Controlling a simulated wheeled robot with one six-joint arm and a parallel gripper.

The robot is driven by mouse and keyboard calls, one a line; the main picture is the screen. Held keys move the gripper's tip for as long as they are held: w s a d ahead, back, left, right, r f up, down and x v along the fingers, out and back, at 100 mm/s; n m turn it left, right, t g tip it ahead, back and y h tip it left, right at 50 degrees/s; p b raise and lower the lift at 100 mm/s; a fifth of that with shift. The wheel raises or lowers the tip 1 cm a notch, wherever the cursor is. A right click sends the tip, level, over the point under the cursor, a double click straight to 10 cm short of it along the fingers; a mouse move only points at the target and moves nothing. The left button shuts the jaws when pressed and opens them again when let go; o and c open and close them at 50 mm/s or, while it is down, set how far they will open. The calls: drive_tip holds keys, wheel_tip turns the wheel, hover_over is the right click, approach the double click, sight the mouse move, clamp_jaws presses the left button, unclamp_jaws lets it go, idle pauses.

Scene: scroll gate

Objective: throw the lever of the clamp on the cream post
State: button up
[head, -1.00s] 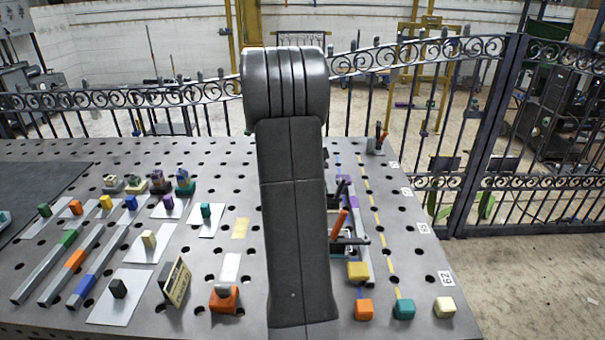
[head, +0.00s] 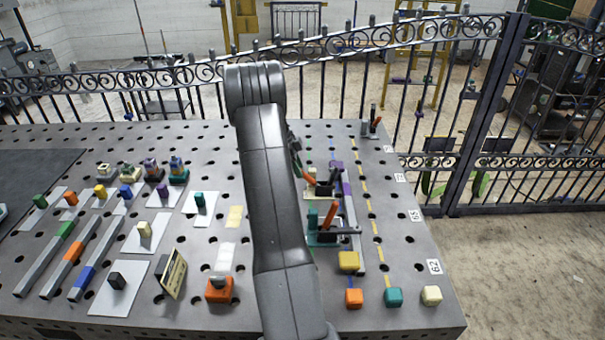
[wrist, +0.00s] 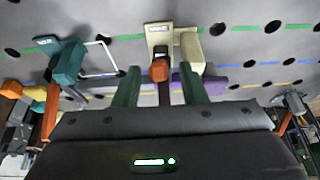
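The clamp on the cream post (wrist: 160,40) is at the top middle of the wrist view. Its lever (wrist: 159,70) has an orange end that lies between my finger tips. My gripper (wrist: 159,78) is open, with one green finger on each side of the lever. I cannot tell whether either finger touches it. In the head view the cream clamp (head: 323,189) stands just right of my arm, partly hidden, with its orange lever end (head: 311,172) showing. My gripper is mostly hidden behind my arm there.
A teal clamp (head: 322,238) with an orange lever stands nearer in the head view; a teal clamp (wrist: 68,62) also shows left in the wrist view. Another clamp (head: 371,127) stands at the back.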

sight(305, 176)
drive_tip(key=shift+p+x, duration=0.45)
drive_tip(key=shift+x, duration=1.9)
clamp_jaws()
